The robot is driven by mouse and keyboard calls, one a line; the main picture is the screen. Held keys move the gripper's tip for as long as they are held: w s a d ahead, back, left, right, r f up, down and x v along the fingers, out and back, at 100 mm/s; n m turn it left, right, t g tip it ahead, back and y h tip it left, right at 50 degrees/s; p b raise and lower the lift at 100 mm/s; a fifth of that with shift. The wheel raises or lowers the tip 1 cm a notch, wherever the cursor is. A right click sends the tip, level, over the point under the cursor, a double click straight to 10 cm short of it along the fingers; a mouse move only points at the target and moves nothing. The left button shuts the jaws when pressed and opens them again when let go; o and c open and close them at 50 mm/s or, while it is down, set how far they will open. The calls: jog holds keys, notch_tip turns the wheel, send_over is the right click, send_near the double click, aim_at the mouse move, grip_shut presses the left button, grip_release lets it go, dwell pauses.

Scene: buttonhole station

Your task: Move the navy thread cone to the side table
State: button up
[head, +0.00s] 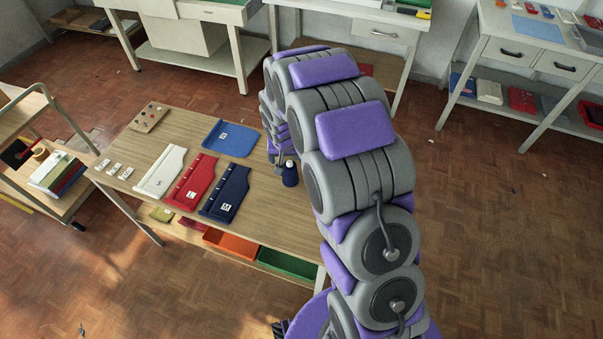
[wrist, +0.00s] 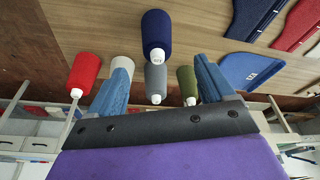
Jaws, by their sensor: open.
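The navy thread cone (head: 290,175) stands on the wooden table (head: 262,205), beside my arm in the head view. In the wrist view the navy cone (wrist: 157,35) appears between and just beyond the fingertips of my gripper (wrist: 162,64). A grey cone (wrist: 156,80) shows between the fingers, below the navy one in the picture. My gripper's two blue fingers are apart, with nothing held. Its fingers are mostly hidden behind my arm in the head view. Which piece of furniture is the side table is not clear.
Red (wrist: 83,72), white (wrist: 122,62) and olive (wrist: 187,80) cones stand near the fingers. Flat white (head: 160,172), red (head: 192,182) and navy (head: 226,193) pieces and a blue tray (head: 230,138) lie on the table. A trolley (head: 22,105) stands left; benches line the back.

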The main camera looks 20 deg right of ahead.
jog(key=s+d+r+n+g, duration=0.1)
jog(key=s+d+r+g, duration=0.15)
jog(key=s+r, duration=1.35)
jog(key=s+r+n+g, duration=0.1)
jog(key=s+r, duration=0.1)
jog(key=s, duration=1)
jog(key=s+a+r+g+y, duration=0.1)
jog(key=s+r, duration=0.1)
jog(key=s, duration=1)
jog(key=shift+s+r+n, duration=0.3)
jog(key=shift+s+n, duration=0.05)
jog(key=shift+n, duration=0.05)
